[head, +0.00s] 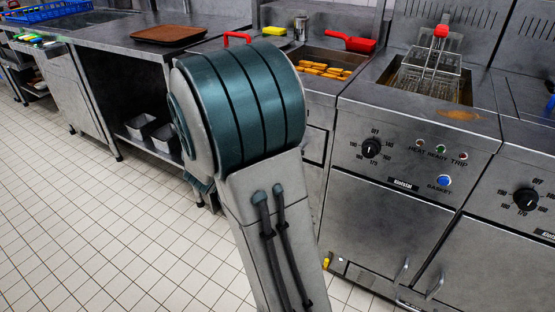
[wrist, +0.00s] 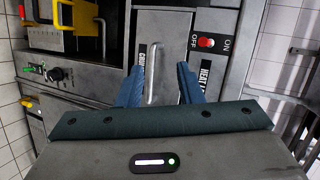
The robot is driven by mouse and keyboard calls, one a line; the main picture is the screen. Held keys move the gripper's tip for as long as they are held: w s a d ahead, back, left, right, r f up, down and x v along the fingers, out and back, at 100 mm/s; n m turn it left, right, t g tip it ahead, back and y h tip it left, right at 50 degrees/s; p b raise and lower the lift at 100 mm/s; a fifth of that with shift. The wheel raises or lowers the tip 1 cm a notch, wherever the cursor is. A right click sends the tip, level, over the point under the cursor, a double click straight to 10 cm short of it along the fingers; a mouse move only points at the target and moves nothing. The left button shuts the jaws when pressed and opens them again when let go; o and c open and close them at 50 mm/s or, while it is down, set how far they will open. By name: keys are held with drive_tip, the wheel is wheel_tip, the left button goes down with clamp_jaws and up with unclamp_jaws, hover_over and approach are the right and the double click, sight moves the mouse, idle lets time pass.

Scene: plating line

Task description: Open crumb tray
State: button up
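The crumb tray front (wrist: 176,32) is a grey metal panel in the wrist view, with a partly hidden black label starting "CRU" beside it. Its bar handle (wrist: 154,72) runs up the picture. My gripper (wrist: 161,70) has two blue fingers spread apart, one on each side of the handle, with the left finger closer to it. I cannot tell whether a finger touches the handle. The tray looks shut.
In the wrist view a red switch (wrist: 206,43) and a "HEAT" label lie right of the tray. In the head view, fries (head: 325,70) lie in the bin above, beside a red scoop (head: 350,41). A fryer (head: 390,220) stands right. Tiled floor (head: 110,220) is clear at left.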

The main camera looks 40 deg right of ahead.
drive_tip(key=s+d+f+m+g+h+b, duration=0.3)
drive_tip(key=d+f+m+h, duration=0.1)
drive_tip(key=f+m, duration=0.1)
drive_tip(key=b+x, duration=0.2)
drive_tip(key=x, duration=1.2)
drive_tip(key=shift+r, duration=0.1)
clamp_jaws()
